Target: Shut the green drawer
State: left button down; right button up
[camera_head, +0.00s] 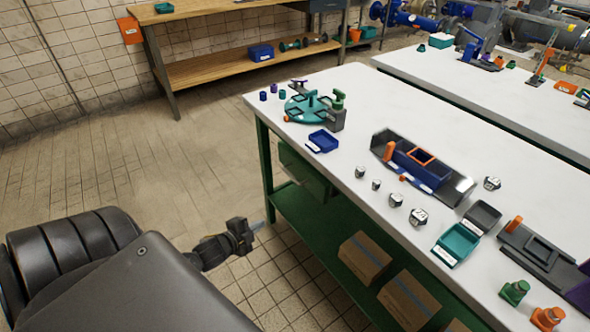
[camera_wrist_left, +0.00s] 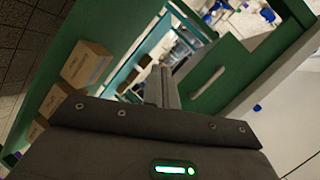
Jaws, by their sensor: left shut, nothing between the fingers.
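The green drawer (camera_head: 303,172) is under the white-topped workbench (camera_head: 345,85), near its far left leg. The bench top hides part of it in the head view, so I cannot tell there how far out it is. In the left wrist view the green drawer front (camera_wrist_left: 222,72) has a pale bar handle (camera_wrist_left: 207,83). My left gripper (camera_head: 263,224) is shut and empty, in front of the bench's open side, lower than the drawer and apart from it in the head view. Its closed fingers (camera_wrist_left: 164,87) point towards the bench in the wrist view. My right gripper is not seen.
Cardboard boxes (camera_head: 364,257) stand on the green lower shelf (camera_head: 300,212). The bench top holds a teal round fixture (camera_head: 305,108), a blue tray (camera_head: 322,141) and several small parts. The tiled floor left of the bench is clear.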

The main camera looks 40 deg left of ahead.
pick_arm(q)
jog(key=w+a+r+m+t+h, duration=0.1)
jog(key=w+r+m+t+h, duration=0.2)
jog(key=r+m+h, duration=0.7)
jog(key=n+y, duration=0.2)
jog(key=y, duration=0.3)
send_near(305, 168)
jog(key=x, duration=0.5)
jog(key=shift+w+f, duration=0.1)
jog(key=shift+w, duration=0.15)
jog(key=shift+w+d, duration=0.1)
jog(key=shift+w, duration=0.55)
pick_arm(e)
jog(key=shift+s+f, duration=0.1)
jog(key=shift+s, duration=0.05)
